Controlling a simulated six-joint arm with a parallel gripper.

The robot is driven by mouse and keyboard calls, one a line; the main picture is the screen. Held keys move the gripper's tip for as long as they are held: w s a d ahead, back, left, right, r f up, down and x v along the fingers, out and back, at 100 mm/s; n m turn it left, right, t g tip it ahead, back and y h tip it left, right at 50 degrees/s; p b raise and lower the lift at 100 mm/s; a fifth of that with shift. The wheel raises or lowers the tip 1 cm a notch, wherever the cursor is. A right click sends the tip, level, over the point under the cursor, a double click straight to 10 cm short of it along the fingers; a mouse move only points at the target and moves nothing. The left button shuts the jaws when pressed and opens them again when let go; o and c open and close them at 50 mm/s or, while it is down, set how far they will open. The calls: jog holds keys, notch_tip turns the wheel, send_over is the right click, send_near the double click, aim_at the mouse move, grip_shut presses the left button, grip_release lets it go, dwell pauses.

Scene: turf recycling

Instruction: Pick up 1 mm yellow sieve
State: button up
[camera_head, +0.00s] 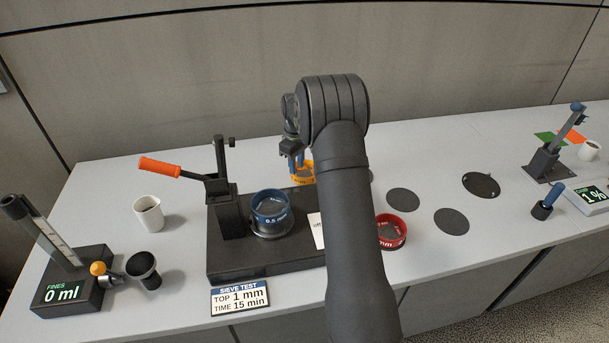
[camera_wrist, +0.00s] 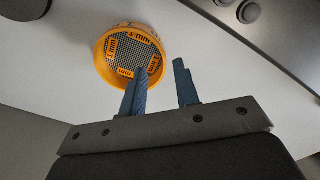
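The yellow 1 mm sieve (camera_wrist: 105,48) is a round ring with a mesh floor and "1 mm" labels, seen on the light bench in the wrist view. In the head view the yellow sieve (camera_head: 303,180) shows behind the black base, partly hidden by my gripper and arm. My gripper (camera_wrist: 160,66) is open with two blue fingers apart. In the wrist view the left finger overlaps the sieve's rim and the right finger is to its right. I cannot tell whether they touch it. In the head view my gripper (camera_head: 293,161) is just above the sieve.
A blue 0.5 mm sieve (camera_head: 271,207) sits on the black base (camera_head: 265,262) beside an orange-handled lever (camera_head: 160,167). A red sieve (camera_head: 391,232) is right of my arm. A white cup (camera_head: 148,214) stands at left. Dark discs (camera_head: 403,200) lie on the bench at right.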

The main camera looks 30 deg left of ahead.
aim_at(304, 172)
jog(key=f, duration=0.4)
jog(key=shift+s+f, duration=0.25)
grip_shut()
jog(key=shift+r, duration=0.1)
